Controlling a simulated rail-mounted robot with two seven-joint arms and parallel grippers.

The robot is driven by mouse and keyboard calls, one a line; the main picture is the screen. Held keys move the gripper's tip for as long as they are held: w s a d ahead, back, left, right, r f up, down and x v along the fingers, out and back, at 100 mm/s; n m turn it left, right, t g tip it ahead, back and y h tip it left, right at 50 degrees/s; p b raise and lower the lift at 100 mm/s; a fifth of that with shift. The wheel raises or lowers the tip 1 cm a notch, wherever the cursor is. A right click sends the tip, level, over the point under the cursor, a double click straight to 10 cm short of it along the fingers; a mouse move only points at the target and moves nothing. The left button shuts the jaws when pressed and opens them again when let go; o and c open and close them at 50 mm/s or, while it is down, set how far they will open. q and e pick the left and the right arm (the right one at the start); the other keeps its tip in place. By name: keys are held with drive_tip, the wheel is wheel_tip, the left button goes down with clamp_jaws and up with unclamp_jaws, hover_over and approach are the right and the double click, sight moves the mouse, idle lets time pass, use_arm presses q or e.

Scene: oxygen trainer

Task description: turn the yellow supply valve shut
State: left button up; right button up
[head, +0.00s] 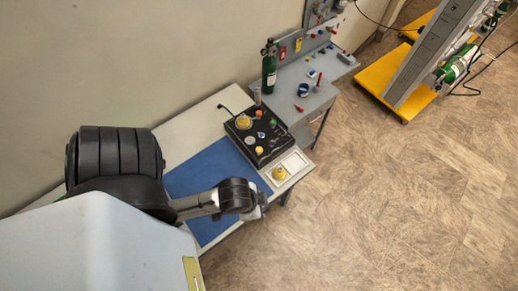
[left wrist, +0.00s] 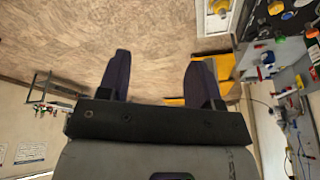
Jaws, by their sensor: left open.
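A black trainer box (head: 262,150) stands on the table and carries several coloured knobs. A large yellow knob (head: 243,122) is at its back left corner, and a smaller orange-yellow knob (head: 259,150) is near its front. A separate yellow piece (head: 279,173) sits in a white tray (head: 297,160). I cannot tell for sure which is the supply valve. My left gripper (head: 262,207) is at the table's front edge, apart from the box and tray. In the left wrist view my left gripper (left wrist: 160,75) has its fingers wide apart with nothing between them. My right gripper is out of view.
A blue mat (head: 205,172) covers much of the table. A green cylinder (head: 269,70) stands on a grey bench (head: 312,72) behind the box. A yellow-based cart (head: 380,93) stands on the floor at the upper right. The floor in front of the table is clear.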

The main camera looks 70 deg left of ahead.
use_arm(q)
drive_tip(key=w+a+f+m+t+y+b, duration=0.1)
drive_tip(key=w+a+m+t+b, duration=0.1)
drive_tip(key=w+a+b, duration=0.25)
drive_tip(key=n+g+y+b, duration=0.1)
drive_tip(key=g+y+b, duration=0.2)
drive_tip(key=g+b, duration=0.35)
hover_over(259, 149)
drive_tip(key=a, duration=0.4)
wheel_tip(259, 149, down, 10)
drive_tip(key=s+a+n, duration=0.2)
drive_tip(key=a+n, duration=0.1)
drive_tip(key=d+f+n+h, duration=0.2)
drive_tip(key=f+n, duration=0.2)
drive_tip(key=n, duration=0.2)
drive_tip(key=w+d+f+n+h, duration=0.1)
drive_tip(key=d+f+n+h, duration=0.1)
drive_tip(key=n, duration=0.4)
drive_tip(key=w+d+f+n+t+h, duration=0.1)
drive_tip(key=d+f+n+h, duration=0.1)
drive_tip(key=f+n+h, duration=0.2)
drive_tip(key=shift+f+n, duration=0.8)
drive_tip(key=shift+n, duration=0.5)
drive_tip(key=shift+x, duration=0.85)
drive_tip(key=shift+d+f, duration=0.1)
drive_tip(key=shift+f, duration=0.05)
